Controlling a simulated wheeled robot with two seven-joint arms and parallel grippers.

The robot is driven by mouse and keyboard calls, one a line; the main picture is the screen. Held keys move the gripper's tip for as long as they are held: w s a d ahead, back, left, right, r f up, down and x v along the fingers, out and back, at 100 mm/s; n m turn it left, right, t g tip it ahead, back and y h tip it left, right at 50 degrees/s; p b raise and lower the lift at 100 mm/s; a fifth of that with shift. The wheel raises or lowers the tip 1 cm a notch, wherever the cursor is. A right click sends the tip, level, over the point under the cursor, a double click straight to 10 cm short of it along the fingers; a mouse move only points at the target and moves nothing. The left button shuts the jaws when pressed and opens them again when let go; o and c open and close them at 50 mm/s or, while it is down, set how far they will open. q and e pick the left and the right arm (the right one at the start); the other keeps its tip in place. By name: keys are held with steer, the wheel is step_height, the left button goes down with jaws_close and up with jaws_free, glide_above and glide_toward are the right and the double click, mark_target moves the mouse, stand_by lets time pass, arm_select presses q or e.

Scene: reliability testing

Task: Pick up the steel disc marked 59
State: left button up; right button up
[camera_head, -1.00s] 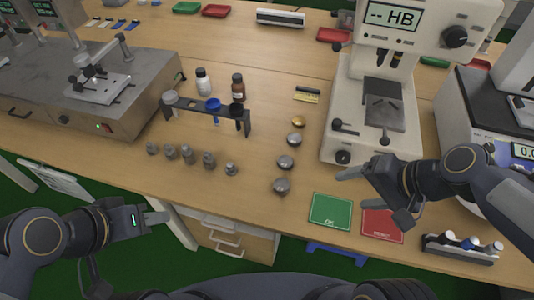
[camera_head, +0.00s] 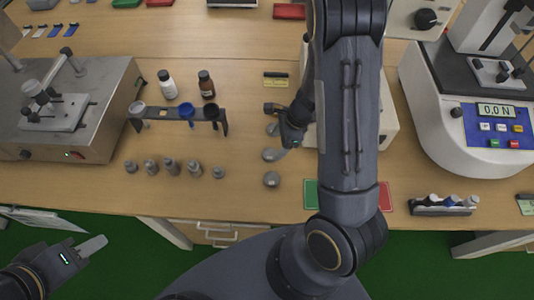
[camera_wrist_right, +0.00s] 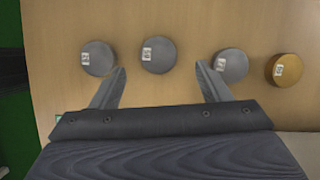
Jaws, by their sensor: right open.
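Three steel discs lie in a row on the wooden table: the near one (camera_head: 271,179), the middle one (camera_head: 274,154) and the far one (camera_head: 272,129). In the right wrist view they are the left disc (camera_wrist_right: 99,57), the centre disc (camera_wrist_right: 158,56) and the right disc (camera_wrist_right: 232,66). Each has a small white label; I cannot read the numbers surely. My right gripper (camera_wrist_right: 161,76) is open and empty, with the centre disc in line with the gap between its fingers. It also shows over the row in the head view (camera_head: 279,126). My left gripper (camera_head: 92,247) is at lower left, away from the discs.
A gold disc (camera_wrist_right: 284,70) lies beside the right steel disc. Several small weights (camera_head: 171,167) and a dark rack (camera_head: 178,116) stand left of the row. A green mat (camera_head: 311,194) and a red mat (camera_head: 385,198) are partly behind my right arm.

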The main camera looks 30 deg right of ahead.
mark_target(270, 153)
steer(key=x, duration=0.5)
steer(key=shift+s, duration=0.15)
steer(key=c, duration=1.3)
steer(key=shift+o, duration=0.2)
steer(key=shift+r, duration=0.1)
